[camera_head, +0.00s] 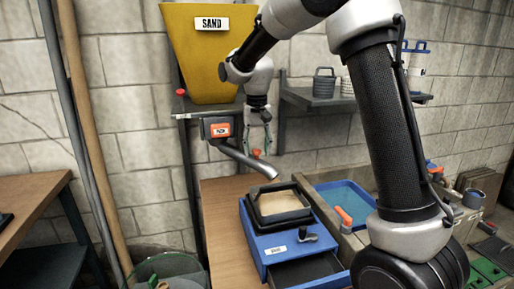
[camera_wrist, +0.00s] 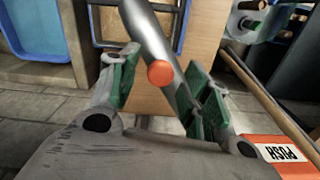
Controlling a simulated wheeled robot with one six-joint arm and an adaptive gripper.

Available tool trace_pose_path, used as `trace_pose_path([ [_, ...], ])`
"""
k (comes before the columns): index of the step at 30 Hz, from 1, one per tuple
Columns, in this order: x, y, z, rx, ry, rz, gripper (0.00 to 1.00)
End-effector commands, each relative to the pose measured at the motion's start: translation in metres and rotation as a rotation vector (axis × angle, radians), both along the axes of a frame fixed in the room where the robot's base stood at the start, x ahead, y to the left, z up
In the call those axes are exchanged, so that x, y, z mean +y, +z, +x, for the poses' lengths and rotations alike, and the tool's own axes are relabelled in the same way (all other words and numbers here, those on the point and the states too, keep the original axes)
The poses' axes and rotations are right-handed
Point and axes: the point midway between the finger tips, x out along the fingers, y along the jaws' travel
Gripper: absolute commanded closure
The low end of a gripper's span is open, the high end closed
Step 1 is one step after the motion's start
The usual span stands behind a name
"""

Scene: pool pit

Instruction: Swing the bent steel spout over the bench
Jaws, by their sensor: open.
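The bent grey steel spout (camera_head: 248,161) comes out of the housing under the yellow sand hopper (camera_head: 208,55). It slopes down to the right, its mouth near the back of the wooden bench (camera_head: 222,214); how far over the bench it reaches is hard to tell. My gripper (camera_head: 260,138) is above the spout, fingers pointing down. In the wrist view the spout (camera_wrist: 152,40) runs between my open green-padded fingers (camera_wrist: 162,88). A round orange knob (camera_wrist: 160,73) on the spout lies between the pads. I see gaps beside the knob, and no clear grip.
A blue box (camera_head: 262,252) with a dark-framed sand tray (camera_head: 279,203) and an open drawer stands on the bench. A blue tray (camera_head: 345,196) lies to its right. A grey wall shelf (camera_head: 318,101) is behind. An orange push panel (camera_head: 220,130) faces out beside the spout's root.

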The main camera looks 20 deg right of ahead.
Motion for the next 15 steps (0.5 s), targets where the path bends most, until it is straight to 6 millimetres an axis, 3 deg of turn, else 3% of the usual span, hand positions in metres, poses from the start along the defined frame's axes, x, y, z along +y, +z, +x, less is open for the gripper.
trace_pose_path([
  [8,-0.0002,-0.0027,-0.0001,0.000,0.000,0.000,0.52],
  [15,-0.0002,-0.0025,-0.0001,0.000,0.000,0.000,0.94],
])
